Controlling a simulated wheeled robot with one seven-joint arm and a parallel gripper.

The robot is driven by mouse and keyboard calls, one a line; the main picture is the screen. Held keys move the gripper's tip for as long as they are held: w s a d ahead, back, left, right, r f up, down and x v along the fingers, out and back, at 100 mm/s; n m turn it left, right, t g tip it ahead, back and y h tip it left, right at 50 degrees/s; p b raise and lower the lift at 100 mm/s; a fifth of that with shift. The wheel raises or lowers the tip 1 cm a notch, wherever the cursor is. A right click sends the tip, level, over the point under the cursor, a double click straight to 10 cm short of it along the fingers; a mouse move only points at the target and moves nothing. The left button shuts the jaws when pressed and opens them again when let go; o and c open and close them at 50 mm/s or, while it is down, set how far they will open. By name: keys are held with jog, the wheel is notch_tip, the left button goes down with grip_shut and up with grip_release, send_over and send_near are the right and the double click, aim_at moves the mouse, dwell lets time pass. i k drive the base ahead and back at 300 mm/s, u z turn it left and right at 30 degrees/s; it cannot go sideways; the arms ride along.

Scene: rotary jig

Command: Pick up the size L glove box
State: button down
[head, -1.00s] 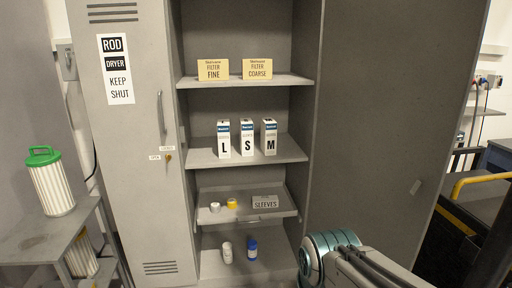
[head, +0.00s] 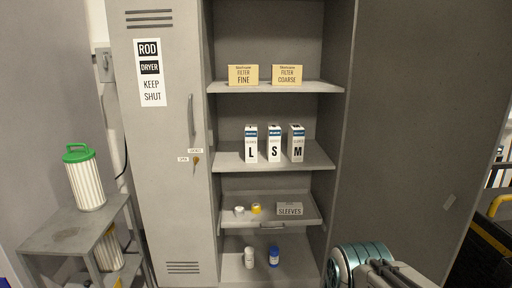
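The size L glove box (head: 251,144) is a narrow white upright carton with a blue band and a black letter L. It stands at the left of three like boxes on the middle shelf (head: 228,158) of the open cabinet. The S box (head: 274,144) stands just to its right, and the M box (head: 296,143) is right of that. Part of my arm shows at the bottom right, low and well apart from the boxes. My gripper's fingertips cannot be made out.
Filter boxes (head: 243,75) stand on the shelf above. A tray (head: 312,217) below holds tape rolls and a sleeves box (head: 289,209). The locker door (head: 165,210) is left of the opening, the open cabinet door (head: 410,130) right. A side stand (head: 45,243) holds a green-capped filter (head: 85,180).

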aim_at(251, 130)
jog(key=u, duration=0.4)
jog(key=i, duration=1.25)
jog(key=z, duration=0.25)
jog(key=i, duration=1.35)
jog(key=z, duration=0.7)
